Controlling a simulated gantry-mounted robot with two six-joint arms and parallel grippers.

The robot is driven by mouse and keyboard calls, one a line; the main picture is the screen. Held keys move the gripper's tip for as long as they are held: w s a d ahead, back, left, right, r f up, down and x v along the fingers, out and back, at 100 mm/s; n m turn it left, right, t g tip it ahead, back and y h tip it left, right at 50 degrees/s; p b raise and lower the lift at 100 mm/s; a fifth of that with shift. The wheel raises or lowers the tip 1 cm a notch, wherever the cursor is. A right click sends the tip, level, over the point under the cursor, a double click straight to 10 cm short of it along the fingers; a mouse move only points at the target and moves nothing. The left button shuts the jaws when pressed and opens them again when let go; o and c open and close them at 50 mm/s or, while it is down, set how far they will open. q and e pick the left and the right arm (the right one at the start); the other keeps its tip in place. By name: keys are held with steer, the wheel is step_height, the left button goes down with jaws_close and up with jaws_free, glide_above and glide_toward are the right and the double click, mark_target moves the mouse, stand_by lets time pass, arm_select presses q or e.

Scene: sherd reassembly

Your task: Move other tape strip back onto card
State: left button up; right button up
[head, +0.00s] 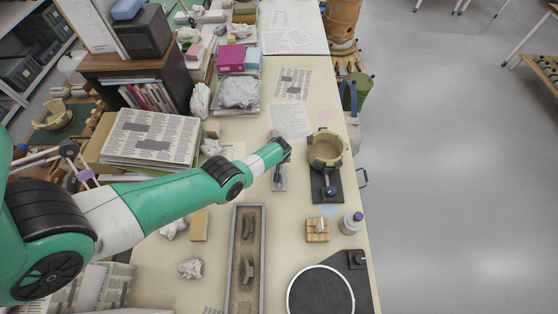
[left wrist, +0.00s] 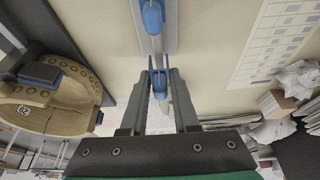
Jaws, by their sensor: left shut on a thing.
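My left gripper (left wrist: 160,88) is shut on a small blue piece (left wrist: 161,77), apparently the tape strip, with a pale part beside it. In the head view my left gripper (head: 279,155) is above the table, left of the pot, and mostly hidden by its wrist. A narrow grey plate (head: 279,184), which may be the card, lies just below it. It shows at the top of the left wrist view (left wrist: 170,42), with another blue piece (left wrist: 153,16) on it. Whether the held piece touches the plate is unclear. My right gripper is out of view.
A tan sherd pot (head: 325,148) on a black stand (head: 327,188) is close on the right. A long grit tray (head: 247,255), wooden block (head: 317,230), purple-capped bottle (head: 350,223) and black turntable (head: 320,291) are nearer. Papers and boxes fill the left side.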

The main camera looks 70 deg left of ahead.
arm_select(q)
steer(key=shift+f, duration=0.2)
steer(key=shift+f+b, duration=0.45)
steer(key=shift+b, duration=0.1)
stand_by(0.4)
steer(key=shift+f+b, duration=0.5)
steer(key=shift+f, duration=0.05)
steer(key=shift+f+b, duration=0.3)
stand_by(0.9)
stand_by(0.4)
steer(key=o, duration=0.9)
